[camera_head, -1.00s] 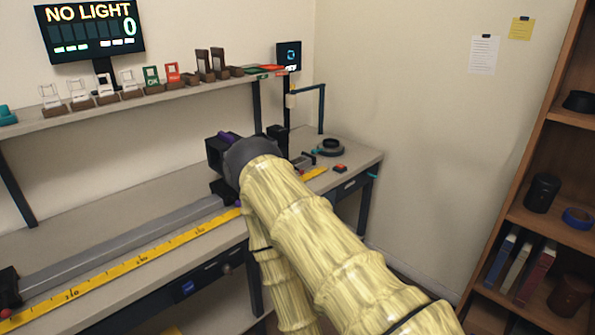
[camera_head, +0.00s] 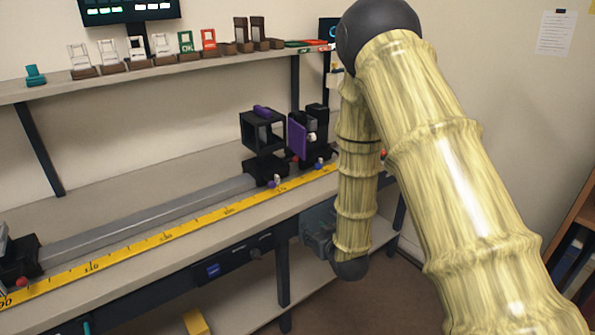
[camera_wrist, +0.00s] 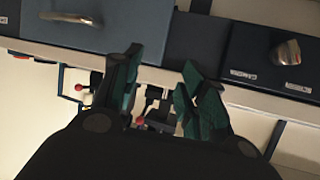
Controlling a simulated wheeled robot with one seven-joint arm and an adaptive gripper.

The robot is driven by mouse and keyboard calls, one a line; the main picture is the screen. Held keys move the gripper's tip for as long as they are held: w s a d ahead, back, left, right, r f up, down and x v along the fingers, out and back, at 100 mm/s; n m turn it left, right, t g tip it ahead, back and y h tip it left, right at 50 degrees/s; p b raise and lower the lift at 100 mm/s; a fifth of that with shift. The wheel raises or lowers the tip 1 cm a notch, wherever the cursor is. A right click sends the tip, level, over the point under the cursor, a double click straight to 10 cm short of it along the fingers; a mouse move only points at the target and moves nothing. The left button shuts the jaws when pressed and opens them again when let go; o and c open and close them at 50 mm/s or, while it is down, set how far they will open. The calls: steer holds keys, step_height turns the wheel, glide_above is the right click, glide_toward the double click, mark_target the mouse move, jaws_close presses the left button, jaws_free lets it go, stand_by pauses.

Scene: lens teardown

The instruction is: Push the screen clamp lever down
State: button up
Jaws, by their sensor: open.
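A grey rail (camera_head: 150,220) lies along the bench with carriers on it. A black cube holder (camera_head: 262,130) with a purple top and an upright purple plate (camera_head: 297,140) stand toward its right end. Small red-tipped and blue-tipped levers show at their bases. A carrier with a red knob (camera_head: 23,282) is at the left end. I cannot tell which lever is the screen clamp's. In the wrist view, my gripper (camera_wrist: 160,63) is open and empty, its dark green fingers apart before the bench front. A red ball-tipped lever (camera_wrist: 79,88) shows beside the left finger, apart from it.
A yellow ruler (camera_head: 165,237) runs along the bench's front. A shelf (camera_head: 120,84) with several small frames is above. Drawer fronts with handles (camera_wrist: 286,52) face the wrist camera. My arm covers the bench's right end in the head view. A bookcase stands at right.

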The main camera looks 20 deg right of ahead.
mark_target(297, 160)
steer(key=w+d+r+t+b, duration=0.1)
steer(key=w+r+t, duration=0.1)
steer(key=w+r, duration=0.35)
steer(key=w+r+t+b, duration=0.1)
steer(key=w+r+t, duration=0.1)
steer(key=r, duration=0.7)
steer(key=shift+y, duration=0.4)
steer(key=w, duration=0.7)
steer(key=w+p, duration=0.1)
steer(key=w, duration=0.3)
steer(key=shift+a+f, duration=0.2)
steer(key=shift+a, duration=0.15)
steer(key=shift+c, duration=0.4)
steer(key=shift+n, duration=0.3)
jaws_close()
